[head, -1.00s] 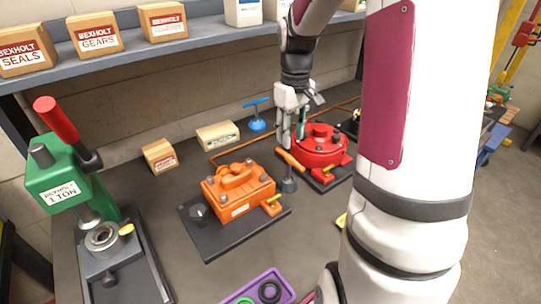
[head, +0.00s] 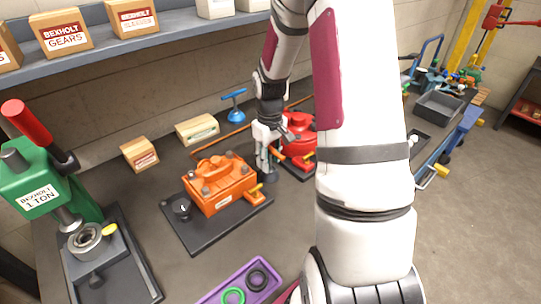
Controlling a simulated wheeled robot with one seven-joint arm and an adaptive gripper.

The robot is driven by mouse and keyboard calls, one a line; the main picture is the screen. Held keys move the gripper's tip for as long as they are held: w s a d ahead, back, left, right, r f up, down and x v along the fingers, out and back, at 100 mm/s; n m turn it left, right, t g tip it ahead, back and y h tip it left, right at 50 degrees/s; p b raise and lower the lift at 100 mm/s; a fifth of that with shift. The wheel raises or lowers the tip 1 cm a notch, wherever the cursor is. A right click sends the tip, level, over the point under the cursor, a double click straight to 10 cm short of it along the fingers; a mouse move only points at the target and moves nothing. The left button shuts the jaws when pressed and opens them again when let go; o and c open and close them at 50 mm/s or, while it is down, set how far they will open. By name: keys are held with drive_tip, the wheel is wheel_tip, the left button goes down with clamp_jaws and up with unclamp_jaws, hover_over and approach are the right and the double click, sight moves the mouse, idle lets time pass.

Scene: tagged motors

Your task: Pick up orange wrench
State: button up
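My gripper (head: 267,165) points down in the head view, between the orange motor and the red motor. Its fingers are low beside a small dark stand (head: 270,177). The fingers are small and partly overlap what is behind them, so I cannot tell whether they are open or shut. The orange bar seen earlier at this stand, which may be the orange wrench, cannot be made out clearly now; my gripper covers most of that spot. The orange motor (head: 222,184) sits on a dark plate (head: 200,238) to the left. The red motor (head: 301,130) is behind and to the right, partly hidden by my arm.
A green press (head: 38,185) with a red handle stands at the left. A purple tray (head: 236,284) with rings lies at the front. A small box (head: 140,154), a longer box (head: 198,129) and a blue-handled tool (head: 234,105) stand at the back.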

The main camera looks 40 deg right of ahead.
drive_tip(key=shift+f, duration=0.5)
clamp_jaws()
drive_tip(key=shift+r, duration=0.1)
drive_tip(key=shift+r, duration=0.45)
drive_tip(key=r, duration=0.1)
drive_tip(key=s+r, duration=0.1)
drive_tip(key=shift+a+r, duration=0.15)
drive_tip(key=shift+r, duration=0.2)
drive_tip(key=s+a, duration=0.2)
drive_tip(key=s, duration=0.5)
drive_tip(key=s+a+r, duration=0.1)
drive_tip(key=s+a, duration=0.1)
drive_tip(key=s, duration=0.5)
drive_tip(key=shift+a+r, duration=0.15)
drive_tip(key=shift+a, duration=0.25)
